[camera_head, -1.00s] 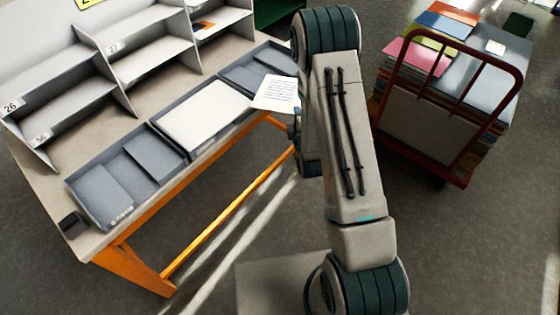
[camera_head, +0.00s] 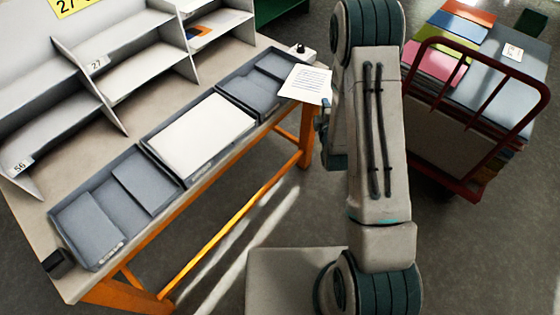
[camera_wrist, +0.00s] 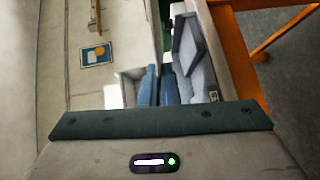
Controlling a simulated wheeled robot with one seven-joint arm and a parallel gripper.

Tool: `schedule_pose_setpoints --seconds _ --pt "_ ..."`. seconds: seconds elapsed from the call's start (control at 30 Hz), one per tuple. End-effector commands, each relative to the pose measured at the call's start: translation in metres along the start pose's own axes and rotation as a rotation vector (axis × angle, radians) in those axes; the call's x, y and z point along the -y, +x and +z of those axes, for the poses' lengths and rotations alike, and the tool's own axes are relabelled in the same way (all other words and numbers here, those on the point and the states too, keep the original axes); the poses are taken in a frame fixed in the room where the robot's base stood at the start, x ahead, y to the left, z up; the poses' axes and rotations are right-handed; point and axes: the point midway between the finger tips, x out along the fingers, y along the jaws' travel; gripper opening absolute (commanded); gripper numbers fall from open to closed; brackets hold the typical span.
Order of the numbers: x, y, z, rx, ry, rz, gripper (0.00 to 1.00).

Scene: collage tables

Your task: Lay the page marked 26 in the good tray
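A white page with printed lines (camera_head: 305,84) hangs in the air by the table's far right end, left of my arm. Its number is too small to read. My gripper's fingers are hidden behind my arm in the head view, and the wrist view shows only the gripper's body at the bottom. The page travels with my arm, so it appears held. Three grey trays line the table's front edge: a left tray (camera_head: 86,258), a middle tray (camera_head: 182,178) with a white sheet inside, and a right tray (camera_head: 226,91). I cannot read which is the good tray.
Shelves with number cards 27 (camera_head: 97,65) and 56 (camera_head: 20,167) stand behind the trays. A small dark block (camera_head: 57,263) sits at the table's left corner. A red-railed cart (camera_head: 545,100) with coloured sheets stands right of my arm. Floor is clear in front.

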Motion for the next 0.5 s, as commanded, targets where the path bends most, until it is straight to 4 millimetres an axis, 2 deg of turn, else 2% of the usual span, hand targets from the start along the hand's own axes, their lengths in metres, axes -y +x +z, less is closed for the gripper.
schedule_pose_setpoints --seconds 0.1,0.27,0.5 --pt "0.001 0.004 -0.010 -0.053 -0.010 0.009 0.00" --pt "-0.009 0.005 -0.030 -0.176 -0.030 0.020 0.00" --pt "-0.022 -0.011 -0.061 -0.386 -0.062 0.031 0.00"
